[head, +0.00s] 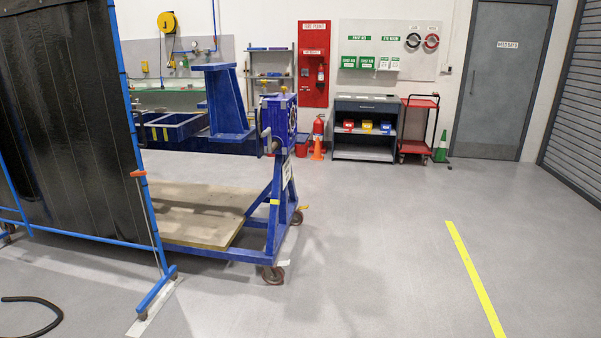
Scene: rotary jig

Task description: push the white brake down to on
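The blue rotary jig (273,205) stands left of centre on casters, with a head plate, a crank and a blue L-shaped fixture (228,103) at its top. A small white piece (283,263), which looks like the white brake, shows at the near front caster (273,276). It is too small to tell whether it is up or down. A yellow piece (303,208) sticks out by the farther caster (297,218). Neither of my grippers is in view.
A black welding screen (70,120) on a blue frame stands at the left, its foot (157,292) near the jig. A black hose (40,315) lies at the lower left. The floor right of the jig is clear up to a yellow line (472,275). A red trolley (418,125) stands behind.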

